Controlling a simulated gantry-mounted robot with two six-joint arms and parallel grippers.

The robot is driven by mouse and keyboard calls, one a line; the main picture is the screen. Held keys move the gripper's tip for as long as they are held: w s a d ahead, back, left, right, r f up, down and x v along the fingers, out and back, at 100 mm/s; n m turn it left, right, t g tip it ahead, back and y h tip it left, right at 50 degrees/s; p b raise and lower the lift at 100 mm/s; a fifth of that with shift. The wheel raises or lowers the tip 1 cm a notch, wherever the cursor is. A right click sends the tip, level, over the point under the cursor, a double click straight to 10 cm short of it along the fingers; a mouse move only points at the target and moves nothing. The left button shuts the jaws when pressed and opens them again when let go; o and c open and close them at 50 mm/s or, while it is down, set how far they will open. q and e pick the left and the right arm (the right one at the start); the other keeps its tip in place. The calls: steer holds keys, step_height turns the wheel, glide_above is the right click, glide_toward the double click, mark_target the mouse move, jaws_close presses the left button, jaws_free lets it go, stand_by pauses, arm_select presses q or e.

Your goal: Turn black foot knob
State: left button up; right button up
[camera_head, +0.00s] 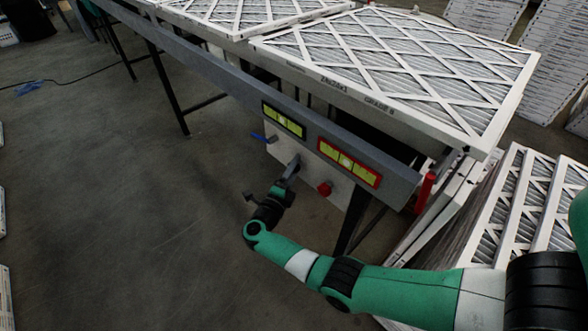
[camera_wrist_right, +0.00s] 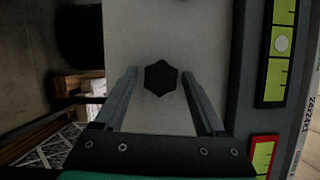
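The black foot knob (camera_wrist_right: 160,78) is a dark hexagonal knob on a pale panel (camera_wrist_right: 158,30). In the right wrist view it sits between the two fingertips of my right gripper (camera_wrist_right: 159,73), with a visible gap on each side. My right gripper is open. In the head view my right gripper (camera_head: 291,167) reaches up to the pale panel under the table edge and hides the black knob. My left gripper is in neither view.
A red knob (camera_head: 325,188) is right of my gripper and a blue lever (camera_head: 262,138) is left. Black-framed (camera_head: 283,120) and red-framed (camera_head: 348,162) level gauges sit on the rail above. Large filters (camera_head: 400,60) lie on the table; more (camera_head: 530,200) stand at right. Floor at left is mostly clear.

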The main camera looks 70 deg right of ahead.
steer(key=a+p, duration=0.1)
steer(key=a, duration=1)
steer(key=shift+a+f+p, duration=0.2)
steer(key=shift+a+p, duration=0.1)
steer(key=shift+p, duration=0.05)
steer(key=shift+r, duration=0.1)
